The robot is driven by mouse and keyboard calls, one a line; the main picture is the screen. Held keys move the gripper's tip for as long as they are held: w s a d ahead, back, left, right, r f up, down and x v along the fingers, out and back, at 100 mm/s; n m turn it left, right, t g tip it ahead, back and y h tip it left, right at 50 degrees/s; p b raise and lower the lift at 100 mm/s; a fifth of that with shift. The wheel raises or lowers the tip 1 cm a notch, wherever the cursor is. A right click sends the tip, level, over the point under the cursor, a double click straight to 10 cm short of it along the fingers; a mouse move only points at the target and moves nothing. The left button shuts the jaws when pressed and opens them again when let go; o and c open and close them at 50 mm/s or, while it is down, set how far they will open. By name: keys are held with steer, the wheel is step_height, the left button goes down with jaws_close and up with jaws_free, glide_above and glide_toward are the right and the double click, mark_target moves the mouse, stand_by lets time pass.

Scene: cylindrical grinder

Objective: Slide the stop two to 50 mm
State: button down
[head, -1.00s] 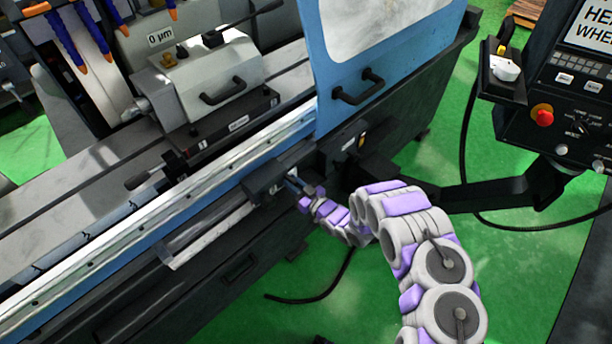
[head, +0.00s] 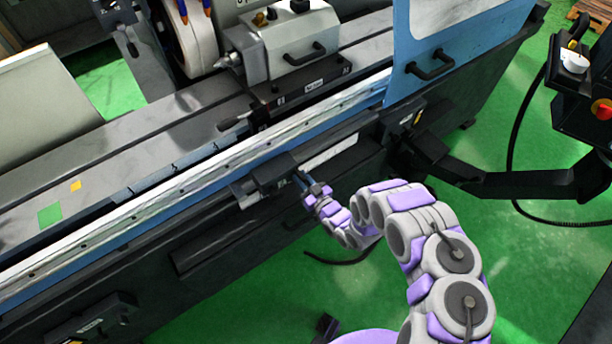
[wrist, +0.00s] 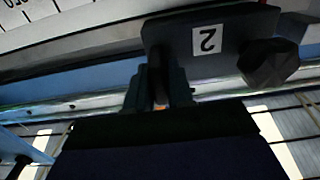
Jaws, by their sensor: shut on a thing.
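Stop two is a dark block (head: 272,172) on the rail along the machine's front. In the wrist view its dark body (wrist: 185,35) carries a white label with a "2", and a dark knob (wrist: 268,62) sticks out on its right. My gripper (head: 310,187) is at the stop's front in the head view. In the wrist view my gripper (wrist: 160,88) is shut on a narrow dark part of the stop, left of the label. A scale with ticks (wrist: 70,18) shows at the top left of the wrist view; its reading at the stop cannot be told.
A bright plate (head: 330,153) lies right of the stop. A dark labelled block (head: 415,120) stands farther right, below the blue door (head: 450,45). A dark support arm (head: 510,185) crosses at the right. The green floor (head: 250,290) is open in front.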

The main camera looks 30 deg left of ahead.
steer(key=shift+s+a, duration=0.15)
steer(key=shift+s, duration=0.15)
steer(key=c, duration=1.3)
jaws_free()
steer(key=shift+o, duration=1.1)
steer(key=shift+a+f, duration=0.1)
steer(key=shift+a, duration=0.05)
steer(key=shift+w, duration=0.1)
steer(key=shift+d, duration=0.55)
steer(key=b+v, duration=0.1)
steer(key=v, duration=1.5)
steer(key=shift+d, duration=0.1)
